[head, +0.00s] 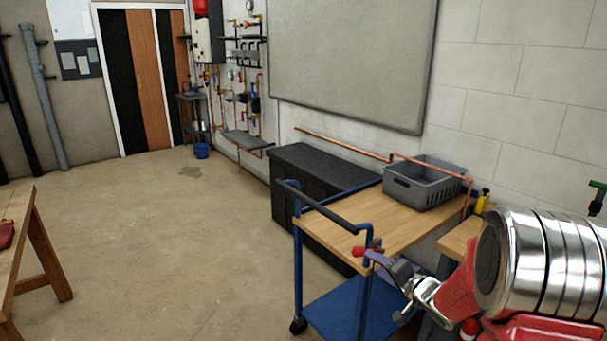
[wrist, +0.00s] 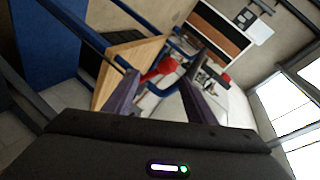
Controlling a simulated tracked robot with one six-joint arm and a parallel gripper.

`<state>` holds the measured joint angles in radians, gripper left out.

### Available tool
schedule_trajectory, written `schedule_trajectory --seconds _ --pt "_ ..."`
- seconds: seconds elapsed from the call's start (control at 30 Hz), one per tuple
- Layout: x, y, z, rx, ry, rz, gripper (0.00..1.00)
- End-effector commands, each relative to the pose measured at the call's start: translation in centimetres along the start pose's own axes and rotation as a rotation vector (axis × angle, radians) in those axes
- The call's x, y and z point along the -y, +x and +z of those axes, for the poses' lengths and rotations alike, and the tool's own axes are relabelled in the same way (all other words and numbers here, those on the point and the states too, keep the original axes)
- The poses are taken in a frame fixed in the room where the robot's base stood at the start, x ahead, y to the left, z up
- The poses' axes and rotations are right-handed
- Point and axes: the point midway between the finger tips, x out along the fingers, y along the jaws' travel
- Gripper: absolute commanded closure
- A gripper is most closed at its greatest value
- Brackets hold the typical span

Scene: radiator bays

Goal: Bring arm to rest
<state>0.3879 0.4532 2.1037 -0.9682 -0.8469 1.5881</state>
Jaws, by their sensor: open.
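My gripper (head: 376,257) is low at the right in the head view, by the near corner of the trolley. Its dark purple fingers also show in the wrist view (wrist: 160,80), spread apart. A small red object (head: 359,251) shows by the fingertips, and a red part shows between the fingers in the wrist view (wrist: 163,68). I cannot tell whether the fingers touch it. My arm, in chrome and red, comes in from the right edge and hides part of the bench there.
A blue trolley with a wooden top (head: 400,225) carries a grey crate (head: 424,190). A black cabinet (head: 318,165) stands behind it. A wooden table (head: 40,235) is at the left. Copper pipework lines the wall. The floor (head: 170,250) between is clear.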

Motion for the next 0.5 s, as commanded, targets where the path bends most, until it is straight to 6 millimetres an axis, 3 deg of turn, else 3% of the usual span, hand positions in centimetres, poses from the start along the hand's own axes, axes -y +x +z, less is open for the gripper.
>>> schedule_trajectory --seconds 0.17,0.3,0.5 --pt "-5.1 -0.7 -0.5 -0.021 -0.163 0.196 0.49" --pt "-9.2 -2.8 -0.7 -0.01 -0.277 0.384 0.49" --pt "-11.4 -7.1 -0.7 0.045 -0.418 0.612 0.49"
